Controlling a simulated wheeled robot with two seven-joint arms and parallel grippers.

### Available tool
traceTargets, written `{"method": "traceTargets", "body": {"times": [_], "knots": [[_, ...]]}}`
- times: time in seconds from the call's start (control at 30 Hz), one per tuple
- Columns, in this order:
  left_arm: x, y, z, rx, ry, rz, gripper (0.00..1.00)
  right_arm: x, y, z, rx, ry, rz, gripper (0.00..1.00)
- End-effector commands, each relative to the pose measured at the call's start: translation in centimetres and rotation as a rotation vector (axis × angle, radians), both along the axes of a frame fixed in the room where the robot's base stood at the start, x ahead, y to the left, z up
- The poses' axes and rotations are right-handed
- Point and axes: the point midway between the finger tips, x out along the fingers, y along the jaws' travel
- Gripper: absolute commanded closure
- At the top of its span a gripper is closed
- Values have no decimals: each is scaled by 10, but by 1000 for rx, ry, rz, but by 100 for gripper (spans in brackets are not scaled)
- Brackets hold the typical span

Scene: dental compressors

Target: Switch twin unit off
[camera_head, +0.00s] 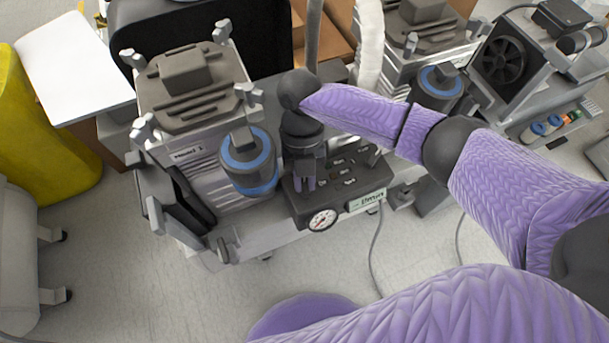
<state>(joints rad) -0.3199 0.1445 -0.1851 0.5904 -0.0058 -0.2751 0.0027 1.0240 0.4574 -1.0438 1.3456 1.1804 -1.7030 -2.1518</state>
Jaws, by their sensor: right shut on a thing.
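The twin unit stands in the middle left, with a grey ribbed compressor head (190,82) and a blue-banded canister (248,165). Its dark control panel (335,190) has several small switches on top and a round pressure gauge (322,220) in front. My right gripper (305,186) points down onto the left end of this panel. It is shut on a small part there, seemingly a switch, which the fingers mostly hide. The switch's position cannot be told. My left gripper is not in view.
A second compressor with a blue-ringed canister (440,80) stands at the back right, beside a unit with a black fan (502,62). A yellow bin (40,130) is at the left. Cables cross the floor (330,265), which is otherwise clear in front.

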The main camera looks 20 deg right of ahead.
Motion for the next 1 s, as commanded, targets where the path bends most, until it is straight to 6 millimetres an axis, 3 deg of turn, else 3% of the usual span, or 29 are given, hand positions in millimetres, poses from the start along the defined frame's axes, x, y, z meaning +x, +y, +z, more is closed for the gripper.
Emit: {"method": "traceTargets", "body": {"times": [0.4,1.0], "knots": [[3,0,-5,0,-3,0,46,0,1,0,0,0,246,100],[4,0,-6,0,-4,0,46,0,1,0,-1,-2,313,100]]}}
